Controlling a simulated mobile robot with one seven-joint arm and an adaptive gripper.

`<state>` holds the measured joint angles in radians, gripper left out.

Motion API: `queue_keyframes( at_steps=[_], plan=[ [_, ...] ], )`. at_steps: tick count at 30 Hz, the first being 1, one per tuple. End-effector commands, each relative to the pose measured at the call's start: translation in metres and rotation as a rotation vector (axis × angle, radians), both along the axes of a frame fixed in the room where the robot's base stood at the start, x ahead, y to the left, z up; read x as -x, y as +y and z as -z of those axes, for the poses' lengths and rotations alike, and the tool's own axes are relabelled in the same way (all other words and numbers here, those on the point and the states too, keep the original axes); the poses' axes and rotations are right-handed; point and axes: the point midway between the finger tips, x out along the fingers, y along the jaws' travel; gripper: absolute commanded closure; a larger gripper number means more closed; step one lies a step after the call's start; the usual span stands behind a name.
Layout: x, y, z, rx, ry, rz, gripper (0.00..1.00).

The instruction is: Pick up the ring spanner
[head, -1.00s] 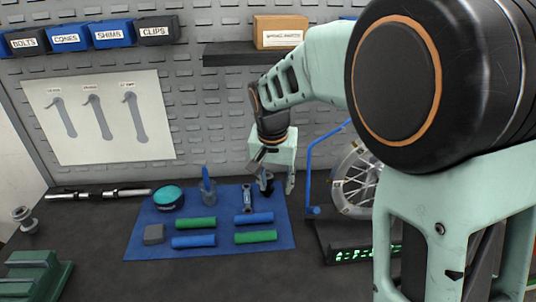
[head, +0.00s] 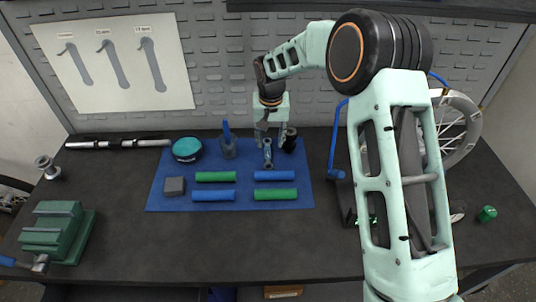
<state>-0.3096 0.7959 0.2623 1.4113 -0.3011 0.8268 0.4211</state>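The ring spanner (head: 267,157) is a small grey tool with ringed ends, lying on the blue mat (head: 168,201) near its back edge, pointing toward the wall. My gripper (head: 270,140) points down directly over the spanner's far part. Its two fingers look apart, one to each side of the spanner, and it seems to hold nothing. Whether the fingertips touch the spanner or the mat cannot be told. The gripper partly hides the spanner's far end.
A small black object (head: 290,140) stands close to the right of my gripper. Green and blue grips (head: 274,175) lie in front of the spanner. A grey cup (head: 228,148) with a blue tool stands to the left. A wheel stand is at the right.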

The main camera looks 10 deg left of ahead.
Motion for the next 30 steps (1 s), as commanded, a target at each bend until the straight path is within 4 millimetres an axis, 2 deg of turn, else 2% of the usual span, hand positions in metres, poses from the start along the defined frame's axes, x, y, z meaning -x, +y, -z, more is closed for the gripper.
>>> queue_keyframes(
  at_steps=[5, 13, 22, 23, 30],
  plan=[
    [0.000, 0.004, 0.014, 0.002, 0.002, -0.002, 0.62],
    [-0.004, 0.009, 0.048, 0.000, 0.000, 0.000, 0.62],
    [-0.006, 0.009, 0.053, 0.000, -0.002, 0.000, 0.62],
    [-0.006, 0.009, 0.053, 0.000, -0.002, 0.000, 0.63],
    [-0.006, 0.009, 0.053, 0.000, -0.002, 0.000, 0.90]
  ],
)
